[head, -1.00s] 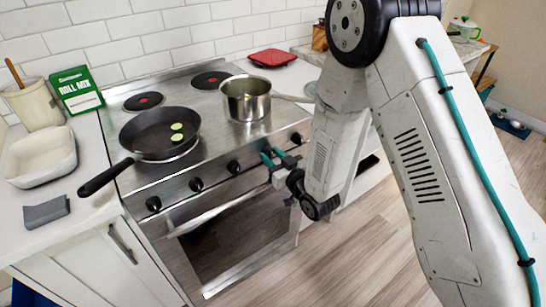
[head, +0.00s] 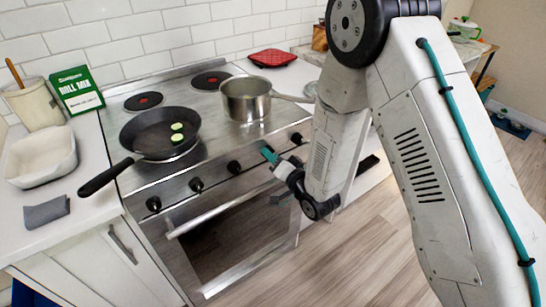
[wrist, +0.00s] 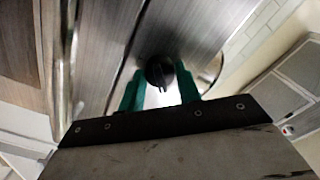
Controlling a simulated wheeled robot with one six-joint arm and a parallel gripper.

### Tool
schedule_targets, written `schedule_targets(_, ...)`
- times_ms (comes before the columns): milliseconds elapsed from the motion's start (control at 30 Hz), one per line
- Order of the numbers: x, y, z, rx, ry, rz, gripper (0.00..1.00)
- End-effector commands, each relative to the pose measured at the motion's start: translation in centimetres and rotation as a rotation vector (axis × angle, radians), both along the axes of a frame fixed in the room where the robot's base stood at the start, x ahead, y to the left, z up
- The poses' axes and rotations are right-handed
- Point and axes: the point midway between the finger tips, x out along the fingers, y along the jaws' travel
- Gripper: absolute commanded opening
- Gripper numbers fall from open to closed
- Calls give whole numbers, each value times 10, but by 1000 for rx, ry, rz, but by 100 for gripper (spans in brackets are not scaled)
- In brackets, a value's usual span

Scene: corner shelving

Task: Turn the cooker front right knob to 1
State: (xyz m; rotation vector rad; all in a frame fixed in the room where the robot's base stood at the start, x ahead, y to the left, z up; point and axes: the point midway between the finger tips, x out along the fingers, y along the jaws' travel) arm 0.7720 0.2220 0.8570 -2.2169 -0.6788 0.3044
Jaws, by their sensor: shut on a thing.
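The cooker (head: 215,205) has a row of black knobs along its front panel. My gripper (head: 268,155) is at this panel, at the knob second from the right end. In the wrist view this black knob (wrist: 160,72) sits between my two teal fingertips (wrist: 159,86), and the gripper is shut on it. A ridge on the knob points toward the bottom of the wrist picture. No number marks are readable. In the head view my fingers and arm hide the held knob. The rightmost knob (head: 296,138) is free, just right of my fingers.
A steel pot (head: 246,103) stands on the right of the hob, its handle pointing right. A black pan (head: 148,140) with green slices is at the left, its handle (head: 105,178) over the counter. The oven door handle (head: 210,214) runs below the knobs. Open floor lies right.

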Motion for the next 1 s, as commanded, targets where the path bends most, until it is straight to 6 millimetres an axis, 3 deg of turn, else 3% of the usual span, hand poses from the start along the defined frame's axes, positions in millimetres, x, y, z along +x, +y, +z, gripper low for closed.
schedule_targets(400,1,-1,0,151,101,-2,11)
schedule_targets(933,1,-1,0,171,114,-3,11)
schedule_targets(967,1,-1,0,171,114,-3,36)
schedule_targets(1000,1,-1,0,171,114,-3,47)
